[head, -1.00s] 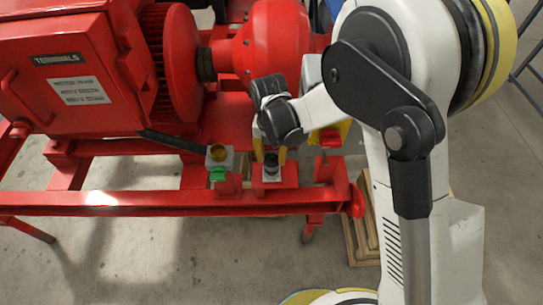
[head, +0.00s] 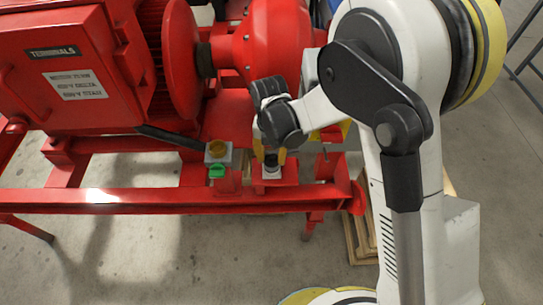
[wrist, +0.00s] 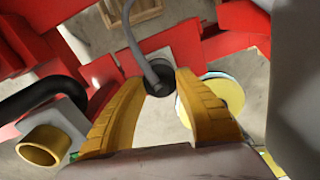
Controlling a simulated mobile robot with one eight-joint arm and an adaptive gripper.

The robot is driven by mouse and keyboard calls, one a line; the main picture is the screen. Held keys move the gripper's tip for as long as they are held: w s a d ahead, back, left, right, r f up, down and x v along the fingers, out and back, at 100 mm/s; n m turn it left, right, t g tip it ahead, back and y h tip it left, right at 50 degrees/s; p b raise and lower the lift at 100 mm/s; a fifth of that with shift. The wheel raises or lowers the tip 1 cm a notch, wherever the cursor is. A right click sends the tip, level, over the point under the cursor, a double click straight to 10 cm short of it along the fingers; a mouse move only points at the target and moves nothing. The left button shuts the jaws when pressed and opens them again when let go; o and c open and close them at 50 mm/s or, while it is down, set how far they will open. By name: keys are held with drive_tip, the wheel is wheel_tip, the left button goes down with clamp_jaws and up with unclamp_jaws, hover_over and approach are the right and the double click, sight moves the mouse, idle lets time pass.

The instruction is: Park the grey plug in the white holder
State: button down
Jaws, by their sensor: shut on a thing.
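My gripper (wrist: 160,80) points down over the front of the red skid, and its yellow fingers are closed on the plug (wrist: 154,72). The plug looks dark from above, with a grey bent cable or stem on it. In the head view the dark plug (head: 270,159) shows below my gripper (head: 268,150). The white holder (head: 271,172) sits directly under it on a red bracket. The plug's lower end looks at or in the holder's mouth, but I cannot tell how deep. In the wrist view the fingers and plug hide most of the holder.
Left of the holder is a grey box with a brass-coloured socket (head: 218,149) and a green tab (head: 217,171). The socket also shows in the wrist view (wrist: 43,146). A black hose (head: 170,138) runs close behind. A red motor and pump stand at the back.

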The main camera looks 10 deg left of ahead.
drive_tip(key=c, duration=0.9)
unclamp_jaws()
wheel_tip(320, 180, up, 12)
drive_tip(key=shift+w+a, duration=0.15)
